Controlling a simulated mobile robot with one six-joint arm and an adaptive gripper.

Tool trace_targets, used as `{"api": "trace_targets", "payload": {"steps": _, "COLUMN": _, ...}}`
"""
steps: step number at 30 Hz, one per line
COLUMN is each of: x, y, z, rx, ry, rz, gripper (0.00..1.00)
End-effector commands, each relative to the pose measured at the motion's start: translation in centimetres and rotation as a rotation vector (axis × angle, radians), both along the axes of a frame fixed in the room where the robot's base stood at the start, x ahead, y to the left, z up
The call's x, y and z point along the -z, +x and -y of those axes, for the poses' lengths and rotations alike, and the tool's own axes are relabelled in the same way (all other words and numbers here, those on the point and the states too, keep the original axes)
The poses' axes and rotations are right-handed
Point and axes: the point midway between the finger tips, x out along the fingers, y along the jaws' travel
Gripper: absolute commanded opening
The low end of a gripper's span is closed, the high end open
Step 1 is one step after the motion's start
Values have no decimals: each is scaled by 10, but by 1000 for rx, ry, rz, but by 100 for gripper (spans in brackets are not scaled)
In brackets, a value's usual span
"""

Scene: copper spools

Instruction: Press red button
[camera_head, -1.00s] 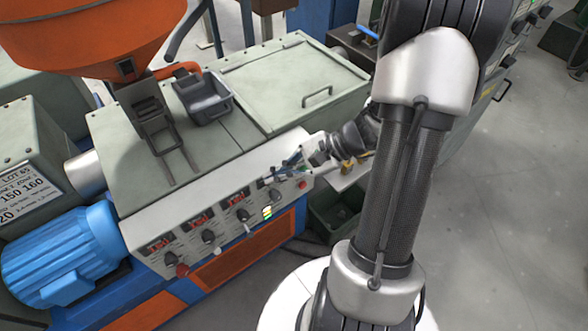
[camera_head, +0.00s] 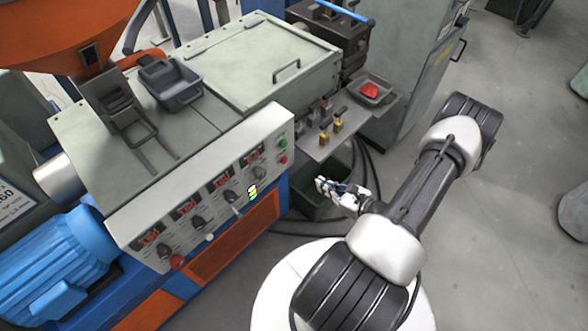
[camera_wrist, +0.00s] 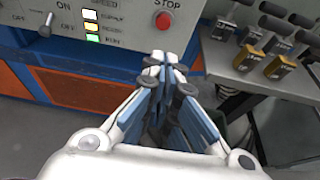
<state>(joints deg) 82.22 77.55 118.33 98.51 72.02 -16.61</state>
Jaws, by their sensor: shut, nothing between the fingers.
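The red button (camera_head: 283,160) is at the right end of the machine's white control panel (camera_head: 125,222), just below a green button (camera_head: 283,143). In the wrist view the red button (camera_wrist: 164,20) sits under the word STOP at the top middle. My gripper (camera_head: 320,184) is in front of the panel's right end, apart from it, over the dark green bin. In the wrist view my gripper (camera_wrist: 169,72) is shut and empty, its fingertips below the red button in the picture. A second red knob (camera_head: 177,262) is at the panel's lower left.
A grey shelf (camera_head: 316,150) with yellow-based tools (camera_head: 337,126) juts out right of the panel. A dark green bin (camera_head: 306,186) stands below it. A tray with a red item (camera_head: 370,90) is farther back.

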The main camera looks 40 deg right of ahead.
Motion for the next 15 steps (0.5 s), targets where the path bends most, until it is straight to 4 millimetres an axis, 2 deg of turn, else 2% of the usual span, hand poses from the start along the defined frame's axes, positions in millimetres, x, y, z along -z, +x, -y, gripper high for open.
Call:
{"api": "trace_targets", "payload": {"steps": 9, "x": 1, "y": 4, "z": -1, "rx": -5, "ry": -1, "rz": 0, "gripper": 0}}
{"api": "trace_targets", "payload": {"steps": 15, "x": 11, "y": 29, "z": -4, "rx": -10, "ry": -2, "rz": 0, "gripper": 0}}
